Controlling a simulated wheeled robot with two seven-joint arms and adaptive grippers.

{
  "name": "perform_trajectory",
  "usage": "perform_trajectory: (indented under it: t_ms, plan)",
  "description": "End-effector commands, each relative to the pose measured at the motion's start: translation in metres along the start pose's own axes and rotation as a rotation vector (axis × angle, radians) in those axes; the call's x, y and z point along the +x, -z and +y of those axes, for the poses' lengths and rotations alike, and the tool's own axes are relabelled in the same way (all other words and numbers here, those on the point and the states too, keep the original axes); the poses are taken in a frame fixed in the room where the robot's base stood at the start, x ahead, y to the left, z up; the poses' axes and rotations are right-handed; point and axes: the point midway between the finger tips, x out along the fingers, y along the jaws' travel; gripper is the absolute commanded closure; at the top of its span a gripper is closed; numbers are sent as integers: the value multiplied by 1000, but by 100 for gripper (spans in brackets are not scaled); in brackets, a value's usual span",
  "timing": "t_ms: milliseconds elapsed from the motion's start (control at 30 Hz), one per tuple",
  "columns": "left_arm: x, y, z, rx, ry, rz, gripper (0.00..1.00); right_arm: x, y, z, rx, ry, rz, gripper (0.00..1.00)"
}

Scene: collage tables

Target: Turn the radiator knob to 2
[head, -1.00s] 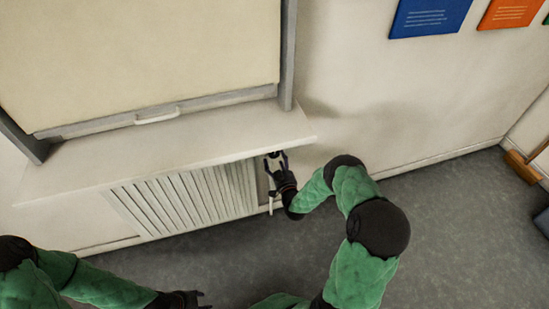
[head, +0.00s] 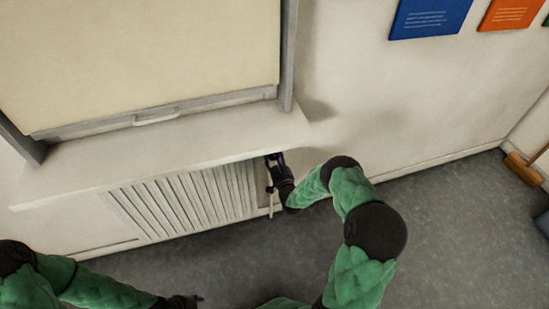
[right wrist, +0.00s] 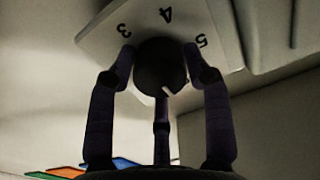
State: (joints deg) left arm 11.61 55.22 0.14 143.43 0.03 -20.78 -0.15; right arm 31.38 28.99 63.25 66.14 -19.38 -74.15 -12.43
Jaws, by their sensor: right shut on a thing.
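The dark round radiator knob (right wrist: 160,66) fills the upper middle of the right wrist view, in front of a pale dial plate (right wrist: 105,42) with 3, 4 and 5 readable. The knob's short white mark points down and slightly right, away from those numbers; the number it faces is not visible. My right gripper (right wrist: 163,72) is shut on the knob, its fingers around it. In the head view my right gripper (head: 275,168) is at the radiator's right end, under the sill, and the knob is hidden. My left gripper (head: 185,301) is at the bottom edge, away from the radiator; its fingers are unclear.
The white slatted radiator (head: 185,200) sits beneath a wide sill (head: 165,145) that overhangs my right gripper. A thin white pipe (head: 271,205) runs down beside the gripper. The grey floor (head: 450,225) to the right is mostly clear.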

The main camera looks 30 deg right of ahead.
Motion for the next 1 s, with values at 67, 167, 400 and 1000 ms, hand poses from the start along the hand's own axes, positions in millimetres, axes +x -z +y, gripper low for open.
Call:
perform_trajectory:
  t_ms: [67, 167, 400, 1000]
  plan:
    - [0, 0, 0, 0, 0, 0, 56, 0, 0, 0, 6, 0, -1, 82]
    - [0, 0, 0, 0, 0, 0, 56, 0, 0, 0, 25, 0, -1, 82]
    - [0, 0, 0, 0, 0, 0, 56, 0, 0, 0, 145, -1, -1, 83]
    - [0, 0, 0, 0, 0, 0, 56, 0, -1, 0, 697, -2, -2, 83]
